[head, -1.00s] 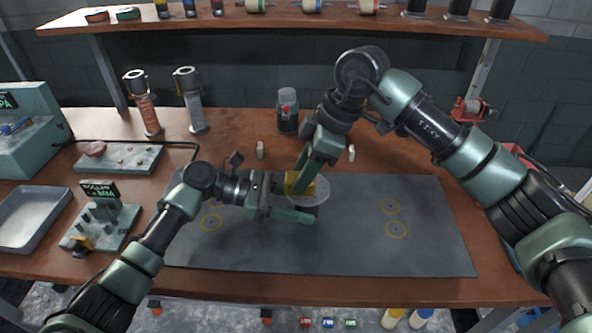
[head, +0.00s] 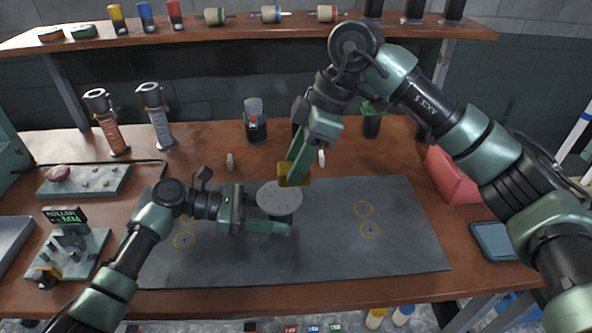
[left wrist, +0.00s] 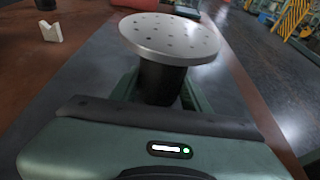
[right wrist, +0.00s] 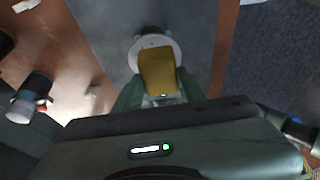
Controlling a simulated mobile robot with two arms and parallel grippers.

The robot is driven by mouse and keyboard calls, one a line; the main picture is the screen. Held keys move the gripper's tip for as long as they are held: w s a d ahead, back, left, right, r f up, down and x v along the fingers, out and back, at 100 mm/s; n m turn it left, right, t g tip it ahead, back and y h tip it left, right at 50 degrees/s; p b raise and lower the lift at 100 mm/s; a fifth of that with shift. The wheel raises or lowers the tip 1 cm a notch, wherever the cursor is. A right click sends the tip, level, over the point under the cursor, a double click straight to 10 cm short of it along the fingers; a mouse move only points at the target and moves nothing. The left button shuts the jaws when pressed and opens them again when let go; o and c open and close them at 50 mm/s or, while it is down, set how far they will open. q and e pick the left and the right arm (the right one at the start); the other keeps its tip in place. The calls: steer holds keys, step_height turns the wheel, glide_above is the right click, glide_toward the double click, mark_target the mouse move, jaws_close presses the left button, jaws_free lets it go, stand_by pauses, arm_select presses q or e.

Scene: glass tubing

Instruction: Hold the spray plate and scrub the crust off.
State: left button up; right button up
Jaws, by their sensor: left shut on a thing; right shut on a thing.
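The spray plate (head: 278,200) is a pale grey round disc dotted with dark holes, on a black stem. It also shows in the left wrist view (left wrist: 172,36), where its top looks grey with no clear crust patch. My left gripper (head: 268,227) is shut on the black stem below the disc, holding it level above the mat. My right gripper (head: 298,163) is shut on a yellow scrub pad (head: 293,176). The pad overlaps the disc's far right edge in the head view and covers part of the disc in the right wrist view (right wrist: 158,72); contact cannot be told.
A dark mat (head: 390,250) with yellow rings lies under both grippers, clear on the right. Small white rests (head: 229,161) stand behind it. A red bin (head: 452,178) is at right.

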steer(key=shift+r, duration=1.45)
arm_select(q)
steer(key=o, duration=1.1)
steer(key=shift+c, duration=0.2)
